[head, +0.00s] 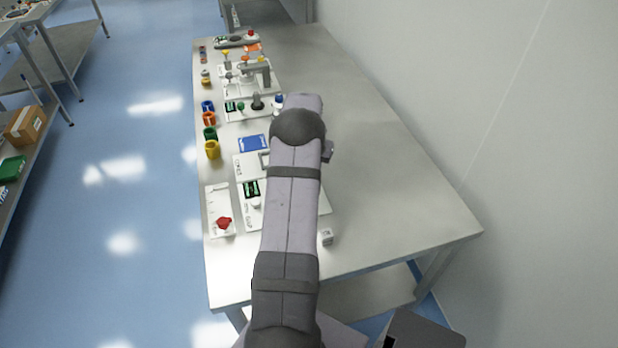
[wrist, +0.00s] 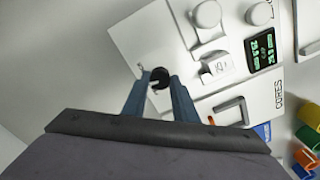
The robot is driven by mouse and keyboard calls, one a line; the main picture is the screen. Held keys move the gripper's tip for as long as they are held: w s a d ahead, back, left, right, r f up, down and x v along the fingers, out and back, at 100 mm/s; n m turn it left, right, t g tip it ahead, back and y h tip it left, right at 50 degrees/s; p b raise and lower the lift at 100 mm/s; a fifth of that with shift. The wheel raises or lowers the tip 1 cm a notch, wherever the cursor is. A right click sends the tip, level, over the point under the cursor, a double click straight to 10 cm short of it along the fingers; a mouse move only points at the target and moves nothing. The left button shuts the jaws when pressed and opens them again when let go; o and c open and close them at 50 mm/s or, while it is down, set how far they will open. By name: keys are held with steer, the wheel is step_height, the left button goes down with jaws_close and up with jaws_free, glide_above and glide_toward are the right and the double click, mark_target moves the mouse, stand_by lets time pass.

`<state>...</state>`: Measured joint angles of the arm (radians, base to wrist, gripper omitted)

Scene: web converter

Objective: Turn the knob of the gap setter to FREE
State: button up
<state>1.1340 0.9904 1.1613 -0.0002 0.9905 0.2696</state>
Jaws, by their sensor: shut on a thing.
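In the wrist view, my gripper (wrist: 159,80) has its two blue-grey fingers on either side of a small dark round knob (wrist: 159,76), and is shut on it. The knob sits at the lower left part of a white panel (wrist: 178,55). Small marks show on the panel beside the knob, but I cannot read them or tell which setting it points to. In the head view, my own arm hides the gripper and this knob. I cannot read a gap setter name in either view.
Coloured rings (head: 210,133) stand along the table's left edge. A red knob (head: 223,223) is on a nearby plate. The table's right side (head: 400,190) is largely clear.

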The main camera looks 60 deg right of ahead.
steer(key=n, duration=0.5)
steer(key=shift+n+b, duration=0.3)
steer(key=shift+r+n, duration=0.1)
steer(key=shift+n, duration=2.1)
steer(key=o, duration=1)
steer(key=shift+o, duration=0.2)
steer(key=shift+r+b, duration=1.05)
steer(key=shift+r, duration=2.6)
